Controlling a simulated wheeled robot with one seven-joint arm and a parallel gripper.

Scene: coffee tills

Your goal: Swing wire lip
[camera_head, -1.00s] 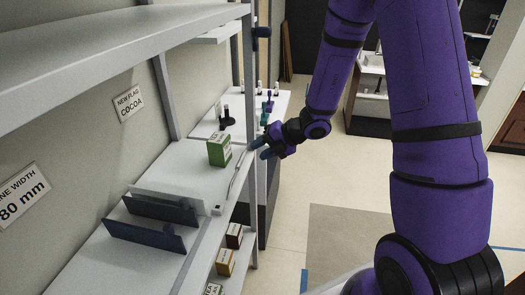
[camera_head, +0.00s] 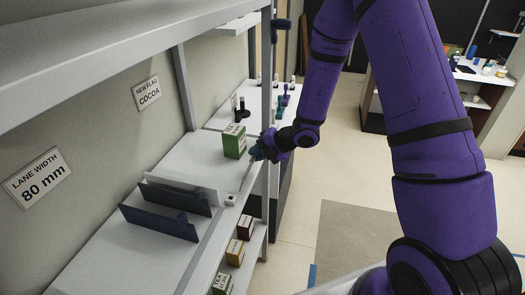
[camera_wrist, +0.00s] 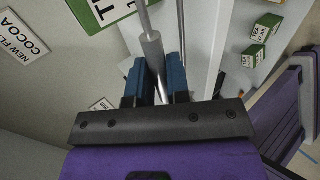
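The wire lip (camera_head: 247,177) shows as a thin pale rod along the front edge of the middle shelf, running back from a small white block (camera_head: 230,199). My gripper (camera_head: 257,152) is at the far part of the lip, in front of a green and white box (camera_head: 234,141). In the wrist view, a grey rod with a thicker sleeve (camera_wrist: 152,50) runs between the two blue fingers of my gripper (camera_wrist: 157,78). The fingers stand close on both sides of it. Whether they press on it I cannot tell. The fingertips are small and dark in the head view.
A shelf post (camera_head: 267,100) rises close by my gripper. Dark blue dividers (camera_head: 160,222) stand on the near part of the shelf. Several small boxes (camera_head: 235,251) sit on the shelf below. A sign reading COCOA (camera_head: 147,93) is on the wall. The floor to the right is open.

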